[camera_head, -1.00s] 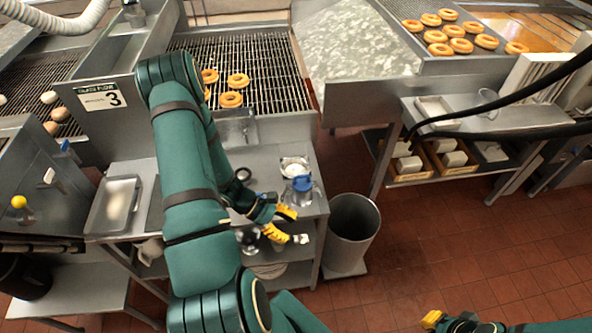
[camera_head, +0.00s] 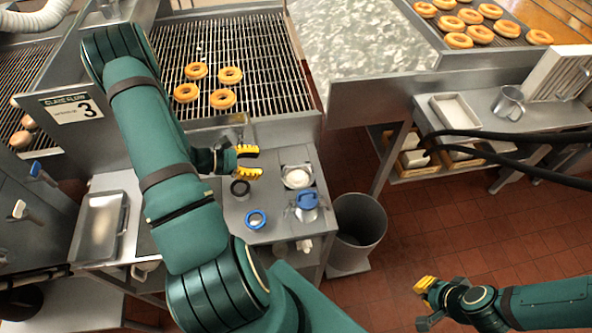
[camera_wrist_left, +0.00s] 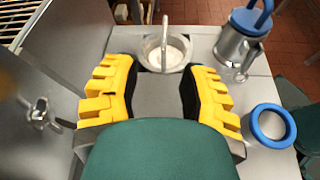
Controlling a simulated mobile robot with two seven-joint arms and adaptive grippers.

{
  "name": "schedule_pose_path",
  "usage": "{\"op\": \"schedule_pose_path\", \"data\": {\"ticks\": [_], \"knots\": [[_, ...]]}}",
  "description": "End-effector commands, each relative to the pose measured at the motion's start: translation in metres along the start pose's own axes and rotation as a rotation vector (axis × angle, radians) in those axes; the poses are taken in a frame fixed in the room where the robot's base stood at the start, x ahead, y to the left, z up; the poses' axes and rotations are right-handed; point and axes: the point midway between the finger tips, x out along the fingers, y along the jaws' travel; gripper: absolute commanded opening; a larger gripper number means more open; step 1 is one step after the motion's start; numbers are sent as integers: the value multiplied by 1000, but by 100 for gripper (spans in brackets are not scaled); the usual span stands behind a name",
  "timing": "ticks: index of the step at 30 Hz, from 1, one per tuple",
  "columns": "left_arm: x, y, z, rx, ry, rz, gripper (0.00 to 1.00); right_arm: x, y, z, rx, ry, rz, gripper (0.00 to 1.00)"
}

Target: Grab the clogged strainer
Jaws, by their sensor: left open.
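I cannot tell for sure which piece is the clogged strainer. A blue-rimmed round piece (camera_head: 255,219) with a pale inside lies on the steel bench; it also shows at the right of the left wrist view (camera_wrist_left: 268,125). A black-rimmed ring (camera_head: 240,188) lies behind it, nearer my gripper. A metal bowl with white contents (camera_head: 297,177) sits to the right, and shows ahead between my fingers in the wrist view (camera_wrist_left: 165,54). My left gripper (camera_head: 250,162) is open and empty above the bench's back. My right gripper (camera_head: 426,291) is over the floor, its jaws unclear.
A blue-lidded metal jug (camera_head: 306,206) stands at the bench's right edge. A grey bin (camera_head: 357,225) stands on the floor beside it. A flat metal tray (camera_head: 98,227) is at left. Doughnuts (camera_head: 222,98) lie on the wire conveyor behind. A valve handle (camera_wrist_left: 38,113) shows left in the wrist view.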

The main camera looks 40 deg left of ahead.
Motion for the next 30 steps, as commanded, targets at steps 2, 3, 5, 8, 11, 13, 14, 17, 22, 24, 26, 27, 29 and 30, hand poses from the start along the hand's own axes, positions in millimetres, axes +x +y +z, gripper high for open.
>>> {"op": "schedule_pose_path", "data": {"ticks": [2,3,5,8,11,13,14,17,22,24,26,27,29,30], "knots": [[7,0,0,-1,-2,-2,42,0,0,0,1,0,0,0],[13,-1,0,-1,-2,-3,42,0,0,0,1,0,0,0],[23,-1,0,-1,-4,-4,42,0,0,0,1,0,0,0],[43,-2,0,-1,-3,-4,42,0,0,0,1,0,0,0],[61,-2,0,-1,-2,-5,42,0,0,0,1,0,0,0],[71,-2,0,-1,-2,-3,42,0,0,0,0,0,0,0],[75,-2,0,0,-2,-4,42,0,0,0,0,0,0,0],[83,-1,0,-1,-1,-2,42,0,0,0,0,0,0,0],[94,-3,0,-1,-2,-3,42,0,0,0,0,0,0,0],[103,-5,0,-1,-2,-4,42,-1,0,0,0,0,0,0],[113,-8,0,-2,-2,-5,42,-1,0,0,0,0,0,0],[118,-8,0,-1,-3,-4,42,-1,0,0,0,0,0,0],[126,-8,0,0,-2,-3,42,-1,0,0,0,0,0,0],[130,-8,0,0,-2,-3,42,-1,0,0,0,0,0,0]]}}
